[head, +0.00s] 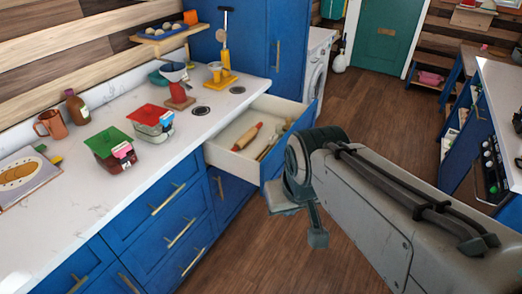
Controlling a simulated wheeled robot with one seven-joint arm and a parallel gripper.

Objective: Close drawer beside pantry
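The drawer (226,160) is pulled out from the counter below the worktop, next to the tall blue pantry cabinet (243,55). Its white inside shows, and its blue front faces the aisle, partly hidden by my arm. A rolling pin (246,136) with reddish handles lies inside, with other wooden utensils to its right. My gripper (300,222) hangs in front of the drawer, over the floor, pointing down. Its fingers look apart, with nothing between them. I see no clear contact with the drawer front.
The worktop holds a red-lidded container (151,122), a green and red container (111,148), a mug (51,124), a bottle (76,107) and a yellow scale (220,76). A washing machine (316,72) stands beyond the pantry. An island (500,90) bounds the right side; wooden floor (385,115) lies between.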

